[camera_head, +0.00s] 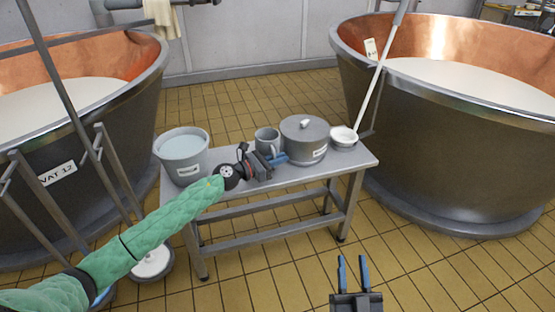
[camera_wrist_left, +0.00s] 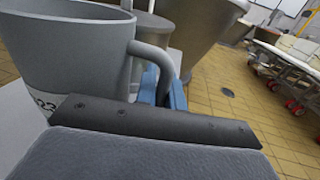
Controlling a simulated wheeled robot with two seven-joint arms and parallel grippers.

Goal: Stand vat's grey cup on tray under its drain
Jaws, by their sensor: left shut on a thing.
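The grey cup (camera_head: 266,135) stands upright at the middle of the grey bench, and its big wall and handle fill the left of the left wrist view (camera_wrist_left: 65,50). My left gripper (camera_head: 277,159) is at the cup's near side, with its blue fingers at the handle; it is shut on the cup by the handle. The cup's label is partly hidden behind the gripper. My right gripper (camera_head: 354,264) is open and empty, low in front of the bench. I cannot make out a drain or a tray under it for certain.
Vat 12 (camera_head: 120,135) is at left, another vat (camera_head: 450,150) at right. A white round vessel (camera_head: 150,263) sits on the floor at left.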

